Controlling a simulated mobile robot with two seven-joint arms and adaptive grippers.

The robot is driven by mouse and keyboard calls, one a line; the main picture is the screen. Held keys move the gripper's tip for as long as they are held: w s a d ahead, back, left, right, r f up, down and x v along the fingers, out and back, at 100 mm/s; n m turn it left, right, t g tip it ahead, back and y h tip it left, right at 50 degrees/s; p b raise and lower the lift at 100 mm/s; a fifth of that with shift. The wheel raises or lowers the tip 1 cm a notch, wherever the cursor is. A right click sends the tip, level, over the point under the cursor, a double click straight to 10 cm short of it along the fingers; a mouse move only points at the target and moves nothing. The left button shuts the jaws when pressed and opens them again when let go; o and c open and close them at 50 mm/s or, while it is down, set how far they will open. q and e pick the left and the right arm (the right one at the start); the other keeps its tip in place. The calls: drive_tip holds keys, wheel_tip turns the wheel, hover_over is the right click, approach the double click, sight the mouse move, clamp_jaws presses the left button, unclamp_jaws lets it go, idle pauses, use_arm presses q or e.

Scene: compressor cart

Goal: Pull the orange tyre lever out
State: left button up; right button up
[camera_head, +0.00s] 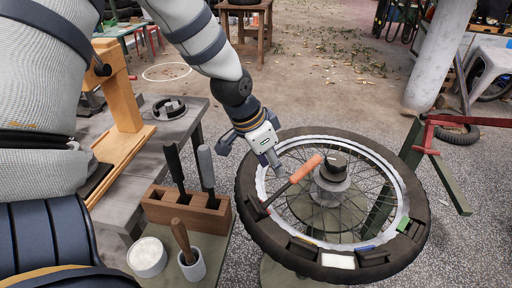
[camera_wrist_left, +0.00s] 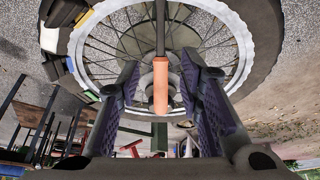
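The orange tyre lever (camera_head: 306,168) rests at the near left of the wheel. Its orange handle slants up toward the hub, and its dark shaft runs down to the tyre (camera_head: 424,215) edge. In the left wrist view the orange handle (camera_wrist_left: 160,88) shows between the two finger pads, with clear gaps on both sides. My left gripper (camera_head: 264,156) is open over the left side of the wheel, close to the handle; whether it touches is not clear. Its fingers (camera_wrist_left: 160,84) hold nothing. My right gripper is not in view.
A wooden block (camera_head: 185,212) with dark and grey handles stands left of the wheel. Nearby are a white cup (camera_head: 192,268) holding a wooden-handled tool and a round white tub (camera_head: 147,257). A red and green stand (camera_head: 431,135) is at right.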

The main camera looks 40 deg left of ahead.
sight(285, 186)
use_arm(q)
drive_tip(key=b+x, duration=0.2)
drive_tip(key=x, duration=0.9)
drive_tip(key=shift+s+f+b, duration=0.1)
drive_tip(key=shift+f+b, duration=0.1)
drive_tip(key=shift+b, duration=0.15)
drive_tip(key=shift+w+f, duration=0.25)
drive_tip(key=shift+f, duration=0.1)
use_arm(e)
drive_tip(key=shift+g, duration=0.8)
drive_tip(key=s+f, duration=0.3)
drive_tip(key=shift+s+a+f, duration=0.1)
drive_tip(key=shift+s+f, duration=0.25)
use_arm(q)
drive_tip(key=shift+c, duration=0.5)
clamp_jaws()
drive_tip(key=shift+w+r, duration=0.1)
